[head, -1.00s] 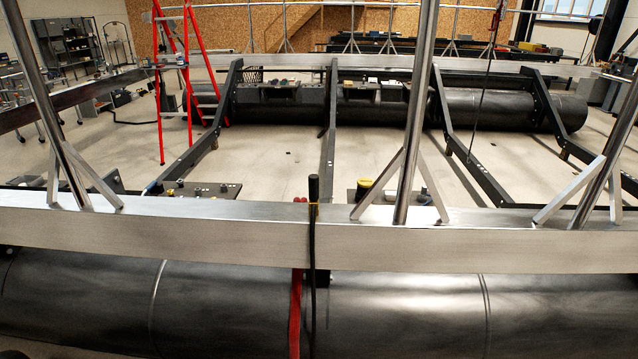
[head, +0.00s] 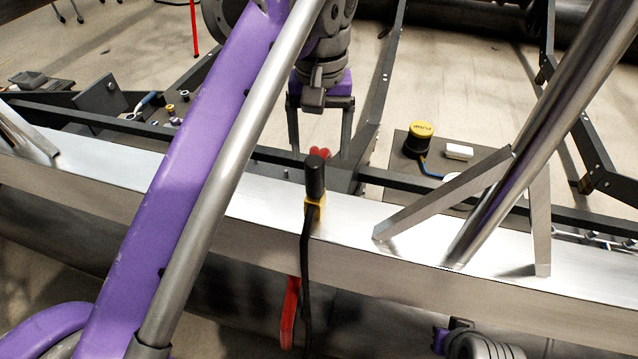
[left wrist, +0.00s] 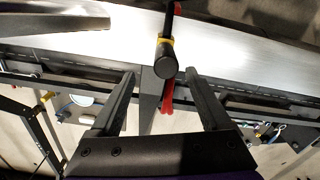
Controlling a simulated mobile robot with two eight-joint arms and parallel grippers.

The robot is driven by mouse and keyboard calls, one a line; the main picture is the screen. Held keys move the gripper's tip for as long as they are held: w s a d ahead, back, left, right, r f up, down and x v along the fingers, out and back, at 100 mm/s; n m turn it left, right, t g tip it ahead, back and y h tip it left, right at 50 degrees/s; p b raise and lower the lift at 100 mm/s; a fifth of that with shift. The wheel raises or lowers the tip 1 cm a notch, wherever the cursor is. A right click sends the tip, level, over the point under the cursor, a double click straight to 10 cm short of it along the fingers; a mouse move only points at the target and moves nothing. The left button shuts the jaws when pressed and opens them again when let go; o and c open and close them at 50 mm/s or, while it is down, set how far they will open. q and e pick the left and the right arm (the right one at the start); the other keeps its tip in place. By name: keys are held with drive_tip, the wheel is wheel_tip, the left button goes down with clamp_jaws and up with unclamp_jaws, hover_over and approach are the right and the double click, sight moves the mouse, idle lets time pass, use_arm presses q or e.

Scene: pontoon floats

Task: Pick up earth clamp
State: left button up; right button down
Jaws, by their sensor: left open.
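What looks like the earth clamp (head: 315,178) stands upright on the silver beam (head: 255,203), with a black grip, yellow collar and black cable hanging down the front. Red parts show behind it and below on the beam's front; I cannot tell how they join it. In the left wrist view the black end of the clamp (left wrist: 166,63) faces the camera. My left gripper (head: 320,148) is open, just beyond the clamp in the head view. In the left wrist view its fingers (left wrist: 160,74) are apart, with the black end between or just past their tips. Part of my right arm shows at bottom right; its fingers cannot be made out.
A slanted silver post with braces (head: 520,150) stands on the beam to the right. Beyond it are a black pot with a yellow lid (head: 421,138) and a white block (head: 459,151). Small parts lie on a dark plate at left. Dark frame bars run behind the beam.

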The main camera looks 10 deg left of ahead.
sight(316, 163)
use_arm(q)
drive_tip(key=f, duration=0.1)
drive_tip(key=s+f, duration=0.1)
drive_tip(key=f, duration=0.1)
drive_tip(key=shift+s+a+f, duration=0.15)
drive_tip(key=shift+s+f, duration=0.05)
drive_tip(key=shift+f, duration=0.05)
drive_tip(key=f, duration=0.3)
drive_tip(key=f+b, duration=0.1)
drive_tip(key=f, duration=0.1)
drive_tip(key=shift+w+a+f, duration=0.25)
drive_tip(key=shift+f, duration=0.05)
drive_tip(key=shift+c, duration=0.2)
clamp_jaws()
idle(0.7)
